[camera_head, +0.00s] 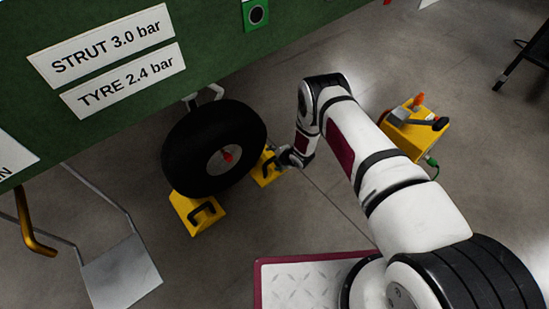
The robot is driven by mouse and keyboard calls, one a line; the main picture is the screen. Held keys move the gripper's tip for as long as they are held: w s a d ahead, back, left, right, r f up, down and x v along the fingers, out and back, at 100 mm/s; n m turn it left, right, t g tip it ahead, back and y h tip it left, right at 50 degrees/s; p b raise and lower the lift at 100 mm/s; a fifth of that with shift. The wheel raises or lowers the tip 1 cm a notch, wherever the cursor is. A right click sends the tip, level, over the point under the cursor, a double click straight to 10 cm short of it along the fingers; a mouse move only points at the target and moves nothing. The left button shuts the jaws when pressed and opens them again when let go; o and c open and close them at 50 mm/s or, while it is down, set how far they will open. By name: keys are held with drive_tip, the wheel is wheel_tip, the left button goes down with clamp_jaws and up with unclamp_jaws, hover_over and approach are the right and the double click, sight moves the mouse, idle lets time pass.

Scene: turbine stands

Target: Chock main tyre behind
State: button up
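The main tyre (214,148) is a black wheel with a grey hub and a red cap, standing under the green panel. One yellow chock (197,212) with a black handle lies on the floor at the tyre's lower left side. A second yellow chock (267,171) is at the tyre's right side, close to it; I cannot tell whether it touches the rubber. My gripper (283,160) is at this second chock's handle, partly hidden by my arm's wrist. Its fingers are too small to tell whether they are closed on the handle.
A yellow unit (415,130) with an orange knob and a green fitting stands on the floor right of my arm. A metal step (122,274) is at lower left. The green panel (215,45) carries pressure labels above the tyre. Floor between the chocks and my base is clear.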

drive_tip(key=p+v, duration=0.7)
drive_tip(key=v, duration=0.1)
drive_tip(key=shift+r+p, duration=0.25)
drive_tip(key=shift+p, duration=0.05)
idle(0.9)
drive_tip(key=shift+s+d, duration=0.1)
idle(0.4)
